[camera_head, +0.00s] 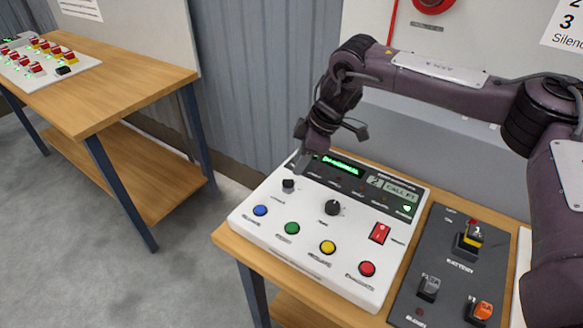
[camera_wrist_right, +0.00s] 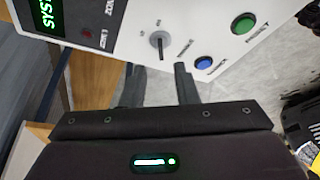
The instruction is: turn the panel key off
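The panel key (camera_head: 288,184) is a small dark key switch at the left end of the white control panel (camera_head: 310,262). In the right wrist view the key (camera_wrist_right: 157,43) stands in a round grey base with small marks beside it that are too small to read. My right gripper (camera_head: 299,158) is just behind and above the key in the head view. Its two fingers (camera_wrist_right: 160,72) are apart, with nothing between them, and the key is just beyond their tips, not gripped. My left gripper is not in view.
The panel also has a dark knob (camera_head: 333,207), a red rocker switch (camera_head: 380,233), several coloured buttons and a green-lit display (camera_head: 342,164). A dark switch board (camera_head: 455,263) stands to its right. Another wooden table (camera_head: 120,85) is at the left, with open floor between.

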